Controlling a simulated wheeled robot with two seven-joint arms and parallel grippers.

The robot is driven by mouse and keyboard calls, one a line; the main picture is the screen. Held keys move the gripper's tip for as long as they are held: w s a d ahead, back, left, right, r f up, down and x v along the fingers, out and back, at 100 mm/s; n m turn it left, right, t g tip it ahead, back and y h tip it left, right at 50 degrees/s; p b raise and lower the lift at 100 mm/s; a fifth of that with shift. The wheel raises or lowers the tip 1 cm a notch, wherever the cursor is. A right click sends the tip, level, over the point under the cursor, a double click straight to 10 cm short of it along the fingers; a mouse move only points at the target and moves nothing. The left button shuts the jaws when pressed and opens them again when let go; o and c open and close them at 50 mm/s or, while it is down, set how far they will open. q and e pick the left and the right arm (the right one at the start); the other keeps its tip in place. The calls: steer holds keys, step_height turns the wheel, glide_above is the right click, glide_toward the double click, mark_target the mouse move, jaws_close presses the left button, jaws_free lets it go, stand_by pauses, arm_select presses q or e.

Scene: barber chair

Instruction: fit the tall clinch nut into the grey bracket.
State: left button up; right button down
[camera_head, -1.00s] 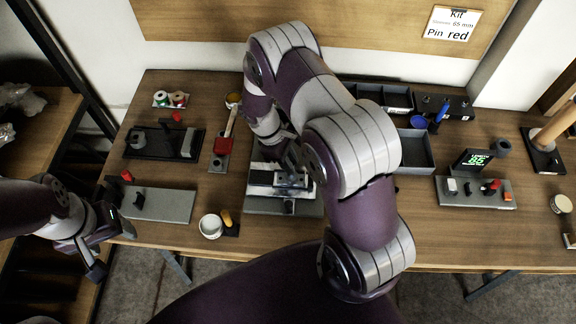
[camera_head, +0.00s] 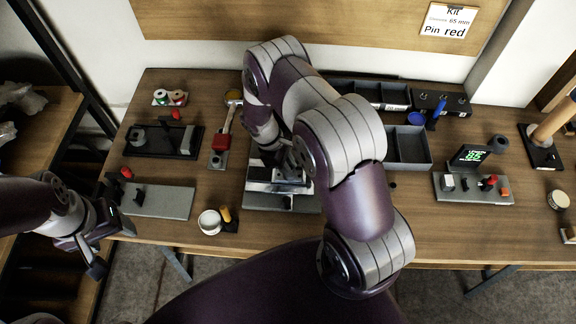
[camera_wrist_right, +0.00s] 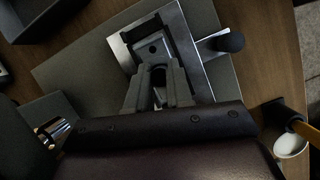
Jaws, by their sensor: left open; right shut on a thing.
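The grey bracket (camera_wrist_right: 151,48) lies in a metal fixture (camera_wrist_right: 196,62) on a grey base plate; the fixture also shows in the head view (camera_head: 262,187). My right gripper (camera_wrist_right: 160,72) is over the bracket, its fingers shut on a small dark thing between them. This appears to be the tall clinch nut (camera_wrist_right: 159,76), but it is mostly hidden by the fingers. I cannot tell whether it touches the bracket. In the head view, my right gripper (camera_head: 288,172) reaches down onto the fixture. My left gripper (camera_head: 93,253) is open and empty off the table's front left edge.
A black ball-ended lever (camera_wrist_right: 230,42) sticks out beside the fixture. A white cup (camera_head: 210,222) stands in front left of it. A grey plate (camera_head: 165,202), a red-handled tool (camera_head: 228,120), grey bins (camera_head: 409,147) and a small display (camera_head: 470,156) surround the fixture.

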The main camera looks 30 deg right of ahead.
steer(key=c, duration=1)
jaws_free()
steer(key=shift+s+f, duration=0.5)
steer(key=shift+f, duration=0.1)
steer(key=shift+c, duration=0.2)
steer(key=shift+r, duration=0.35)
steer(key=w+r, duration=0.1)
steer(key=r, duration=0.2)
steer(key=w+a+r+b, duration=0.1)
steer(key=shift+w+r, duration=0.25)
steer(key=shift+w, duration=0.1)
steer(key=s+v, duration=0.1)
steer(key=v, duration=0.8)
arm_select(q)
steer(key=shift+w+d+f+b, duration=0.1)
steer(key=shift+w+f+b, duration=0.1)
steer(key=shift+f, duration=0.35)
steer(key=shift+w+d+f+b, duration=0.1)
steer(key=shift+f+b, duration=0.05)
steer(key=shift+f, duration=0.35)
arm_select(e)
steer(key=s+r+m+t+y, duration=0.1)
steer(key=s+r+m, duration=0.1)
steer(key=s+r, duration=0.1)
steer(key=s+a+r+m+t+y, duration=0.1)
steer(key=s+r+m+t, duration=0.1)
steer(key=s, duration=0.3)
steer(key=s+r+m+t+y, duration=0.1)
steer(key=s+r+m, duration=0.3)
steer(key=shift+s+a, duration=0.25)
